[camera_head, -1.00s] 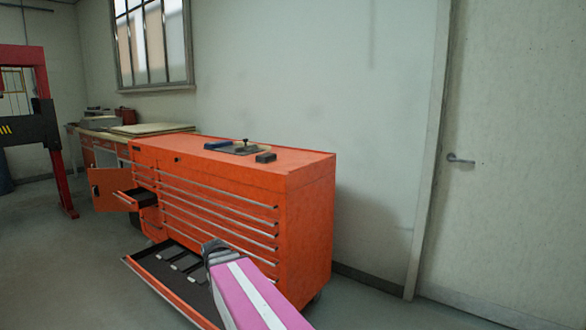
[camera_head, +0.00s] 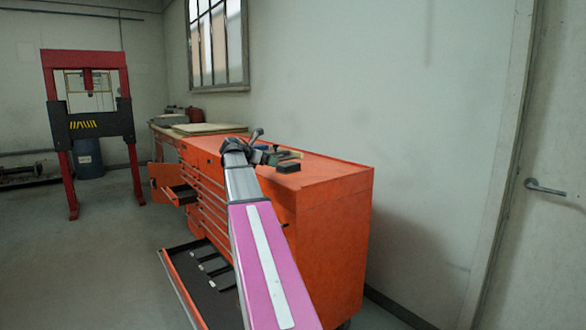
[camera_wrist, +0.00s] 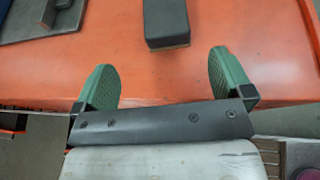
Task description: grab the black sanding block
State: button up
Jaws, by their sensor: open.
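The black sanding block (camera_head: 288,167) lies on the orange cabinet top, near its front edge. In the wrist view the block (camera_wrist: 166,22) is a dark block with a tan lower edge, cut off by the top of the picture. My gripper (camera_wrist: 163,80) is open and empty, with its two green fingertips wide apart. The block is ahead of the fingers and roughly centred between them, not enclosed. In the head view my gripper (camera_head: 268,154) is over the cabinet top, left of the block, and my arm hides part of the cabinet.
The orange tool cabinet (camera_head: 335,176) has an open lower drawer (camera_head: 189,292) and a small open drawer (camera_head: 183,195). A grey metal plate with a handle (camera_wrist: 60,20) lies left of the block. A red press frame (camera_head: 133,150) stands at far left. The cabinet top's right part is clear.

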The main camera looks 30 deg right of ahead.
aim_at(286, 164)
jog(key=shift+d+r, duration=0.25)
jog(key=shift+d, duration=0.25)
jog(key=shift+w+d+f, duration=0.1)
jog(key=shift+d+f, duration=0.05)
jog(key=shift+d, duration=0.25)
jog(key=x, duration=0.9)
jog(key=shift+s+d+f, duration=0.2)
jog(key=shift+s+d, duration=0.1)
jog(key=shift+d, duration=0.05)
jog(key=shift+c, duration=0.3)
jog(key=c, duration=1)
jog(key=shift+r, duration=0.1)
